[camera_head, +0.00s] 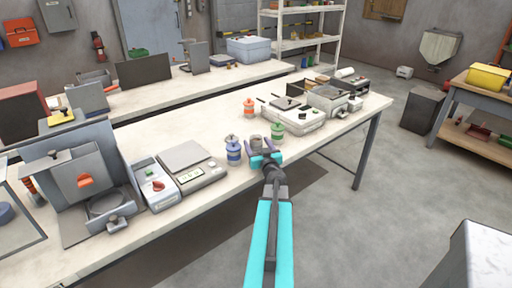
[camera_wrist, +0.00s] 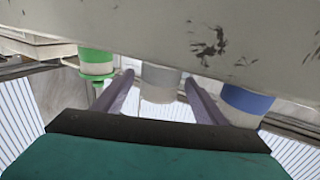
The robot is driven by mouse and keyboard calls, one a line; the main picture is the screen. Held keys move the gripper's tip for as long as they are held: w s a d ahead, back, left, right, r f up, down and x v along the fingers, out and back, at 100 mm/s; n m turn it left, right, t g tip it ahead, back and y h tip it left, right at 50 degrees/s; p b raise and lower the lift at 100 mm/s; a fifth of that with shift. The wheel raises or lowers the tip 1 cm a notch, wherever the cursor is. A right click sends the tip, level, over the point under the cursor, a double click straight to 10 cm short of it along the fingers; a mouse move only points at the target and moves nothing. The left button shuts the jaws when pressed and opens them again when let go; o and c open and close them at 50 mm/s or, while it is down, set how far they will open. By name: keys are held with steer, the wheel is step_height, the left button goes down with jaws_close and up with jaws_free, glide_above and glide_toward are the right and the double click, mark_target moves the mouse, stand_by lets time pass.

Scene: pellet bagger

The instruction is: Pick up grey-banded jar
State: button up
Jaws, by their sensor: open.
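The grey-banded jar (camera_head: 257,142) stands near the front edge of the pale bench, between a blue-banded jar (camera_head: 233,151) on its left and a green-banded jar (camera_head: 277,131) on its right. My gripper (camera_head: 259,146) is open at the bench edge, with one purple finger on each side of the grey-banded jar. In the wrist view, which is turned upside down, the grey-banded jar (camera_wrist: 160,80) shows between the two fingers of my gripper (camera_wrist: 160,77). I cannot tell whether either finger touches it. The gripper body hides part of the jar in the head view.
An orange-banded jar (camera_head: 249,108) stands farther back. The blue-banded jar is close beside my left finger. A scale (camera_head: 188,166) sits to the left, and a flat grey device (camera_head: 292,112) to the right. The bench (camera_head: 200,120) is bare behind the jars.

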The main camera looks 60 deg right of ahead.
steer(key=shift+x, duration=0.8)
steer(key=c, duration=1.5)
